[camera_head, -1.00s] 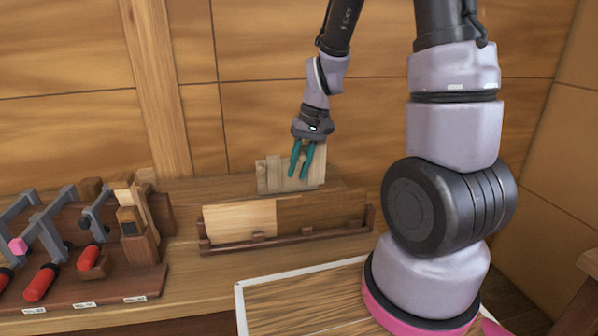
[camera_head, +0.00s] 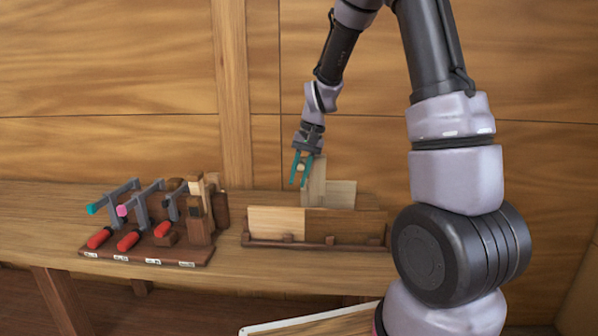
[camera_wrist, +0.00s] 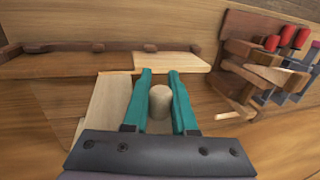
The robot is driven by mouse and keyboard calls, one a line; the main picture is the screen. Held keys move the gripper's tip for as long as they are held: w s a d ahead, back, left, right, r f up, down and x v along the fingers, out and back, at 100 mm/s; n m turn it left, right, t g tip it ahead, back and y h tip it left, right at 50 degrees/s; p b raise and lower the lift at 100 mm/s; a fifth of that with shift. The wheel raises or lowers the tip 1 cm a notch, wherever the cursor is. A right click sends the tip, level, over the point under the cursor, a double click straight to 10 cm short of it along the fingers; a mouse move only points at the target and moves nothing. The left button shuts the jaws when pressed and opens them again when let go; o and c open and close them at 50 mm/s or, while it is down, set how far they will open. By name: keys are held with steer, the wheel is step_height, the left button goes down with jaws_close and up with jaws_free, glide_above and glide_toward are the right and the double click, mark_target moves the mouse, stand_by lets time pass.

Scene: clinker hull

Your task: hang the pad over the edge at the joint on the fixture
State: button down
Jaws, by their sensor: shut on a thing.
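My gripper (camera_head: 300,178) has teal fingers closed around a pale, round wooden knob (camera_wrist: 160,97), which I take as part of the pad. An upright pale wooden piece (camera_head: 317,182) is just right of the fingers in the head view; I cannot tell if it belongs to the pad. The fixture (camera_head: 270,244) is a low dark tray holding a light panel (camera_head: 276,222) and a darker panel (camera_head: 345,226) that meet at a joint. The gripper is behind and above the panels, near the joint. The pad's underside is hidden.
A pale board (camera_head: 342,194) stands behind the fixture. A dark rack (camera_head: 150,250) with several red-handled clamps and wooden blocks is at the left. The wooden wall is close behind the bench. A white-edged surface (camera_head: 310,322) is at the bottom.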

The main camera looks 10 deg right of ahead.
steer(key=shift+f, duration=8.1)
steer(key=shift+f, duration=0.2)
steer(key=c, duration=0.6)
jaws_free()
steer(key=shift+c, duration=0.2)
steer(key=w+v, duration=0.1)
steer(key=v, duration=0.9)
steer(key=shift+s+r, duration=0.4)
steer(key=shift+s, duration=0.05)
steer(key=shift+d, duration=0.2)
